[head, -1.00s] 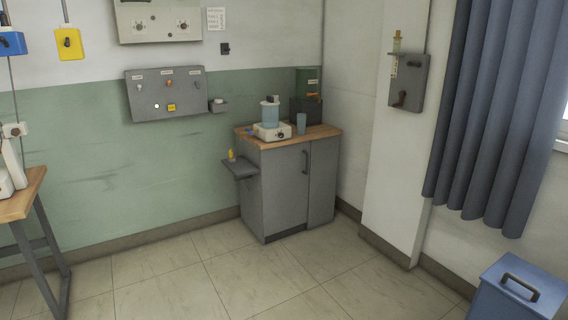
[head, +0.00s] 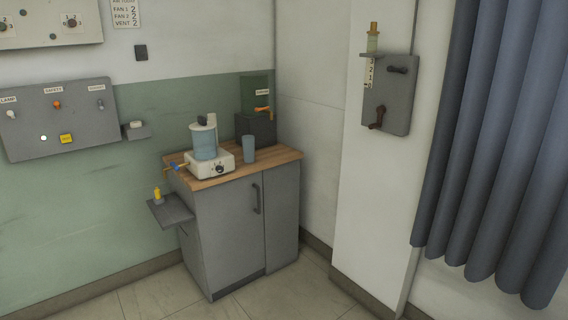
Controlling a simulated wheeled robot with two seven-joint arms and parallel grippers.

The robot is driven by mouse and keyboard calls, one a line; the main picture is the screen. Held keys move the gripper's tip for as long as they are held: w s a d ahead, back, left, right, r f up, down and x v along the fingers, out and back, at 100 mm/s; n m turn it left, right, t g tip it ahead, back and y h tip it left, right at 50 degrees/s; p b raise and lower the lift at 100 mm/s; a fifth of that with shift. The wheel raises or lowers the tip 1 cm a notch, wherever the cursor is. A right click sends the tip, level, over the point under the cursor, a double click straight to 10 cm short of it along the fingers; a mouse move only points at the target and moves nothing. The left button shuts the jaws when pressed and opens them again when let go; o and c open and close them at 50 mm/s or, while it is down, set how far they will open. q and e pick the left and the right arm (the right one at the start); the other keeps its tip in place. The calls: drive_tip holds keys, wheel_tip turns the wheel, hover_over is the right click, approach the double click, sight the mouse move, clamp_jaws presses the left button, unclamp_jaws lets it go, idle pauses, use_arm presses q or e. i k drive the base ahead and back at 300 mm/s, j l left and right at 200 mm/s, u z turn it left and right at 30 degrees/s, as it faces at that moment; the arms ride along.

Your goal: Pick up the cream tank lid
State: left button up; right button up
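A clear bluish tank (head: 205,142) stands on a cream base with a dark knob (head: 210,164), on the wooden top of a grey cabinet. A pale cream lid (head: 204,122) with a dark part on it sits on top of the tank. Neither of my grippers is in the head view.
A blue-grey cup (head: 248,149) stands right of the tank, with a dark box (head: 256,129) behind. A small grey shelf (head: 171,211) with a yellow item juts out left of the cabinet (head: 232,230). A wall pillar and curtain (head: 490,140) are at right. Floor shows in front.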

sight(202, 124)
drive_tip(key=i+u, duration=0.1)
drive_tip(key=i, duration=0.55)
drive_tip(key=i+l, duration=0.15)
drive_tip(key=i, duration=0.5)
drive_tip(key=i+u, duration=0.15)
drive_tip(key=i, duration=0.5)
drive_tip(key=i+l+u, duration=0.1)
drive_tip(key=i+l, duration=0.15)
drive_tip(key=i, duration=0.35)
